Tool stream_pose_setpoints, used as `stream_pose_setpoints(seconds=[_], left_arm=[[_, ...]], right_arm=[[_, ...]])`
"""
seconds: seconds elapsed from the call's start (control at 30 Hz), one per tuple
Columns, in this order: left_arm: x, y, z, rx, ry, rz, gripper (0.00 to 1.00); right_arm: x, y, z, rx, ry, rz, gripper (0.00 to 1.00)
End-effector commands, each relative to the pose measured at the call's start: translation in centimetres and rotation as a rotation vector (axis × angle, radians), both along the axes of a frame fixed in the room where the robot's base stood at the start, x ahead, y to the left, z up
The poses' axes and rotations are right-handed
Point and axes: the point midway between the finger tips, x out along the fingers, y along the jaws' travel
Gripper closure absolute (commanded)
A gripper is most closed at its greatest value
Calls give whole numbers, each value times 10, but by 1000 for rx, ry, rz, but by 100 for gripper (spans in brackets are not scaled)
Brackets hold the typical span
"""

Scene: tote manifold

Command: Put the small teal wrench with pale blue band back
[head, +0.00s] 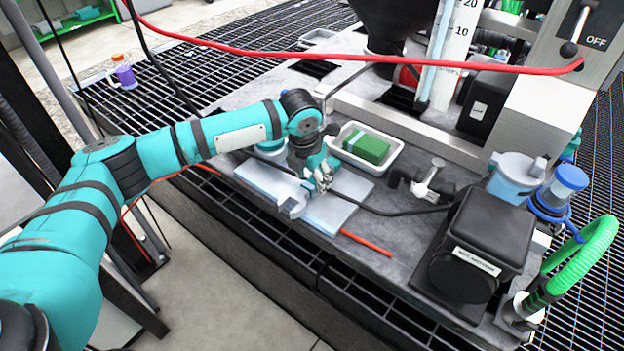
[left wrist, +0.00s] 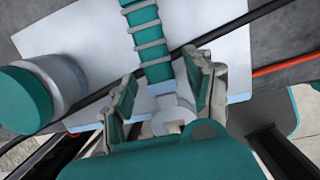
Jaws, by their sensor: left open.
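A wrench with a teal handle, several pale grey bands and a grey open-ended head (left wrist: 172,112) shows in the left wrist view. In the head view its grey head (head: 292,206) is at the front edge of a pale blue-white mat (head: 338,212). Most of its handle is hidden there behind my gripper. My left gripper (head: 322,184) is open just above the mat. In the left wrist view its fingers (left wrist: 164,88) stand on either side of the wrench, apart from each other. I cannot tell whether they touch it. My right gripper is not in view.
A black cable (head: 400,211) crosses the mat. A white tray (head: 393,160) with a green block stands behind. A red rod (head: 366,243) lies in front; a black box-shaped unit (head: 490,225) stands right.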

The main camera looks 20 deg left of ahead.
Motion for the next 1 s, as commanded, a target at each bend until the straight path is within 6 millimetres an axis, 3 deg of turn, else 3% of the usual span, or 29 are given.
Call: stream_pose_setpoints(seconds=[0.2,0.43,0.63,1.0], left_arm=[[-8,2,50,-1,-5,0,46],[-16,4,89,0,-3,1,46],[-20,4,101,-1,-1,1,46],[-20,4,102,-1,-1,1,46]], right_arm=[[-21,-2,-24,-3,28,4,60],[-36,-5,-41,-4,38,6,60],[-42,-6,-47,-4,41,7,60],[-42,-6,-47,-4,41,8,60]])
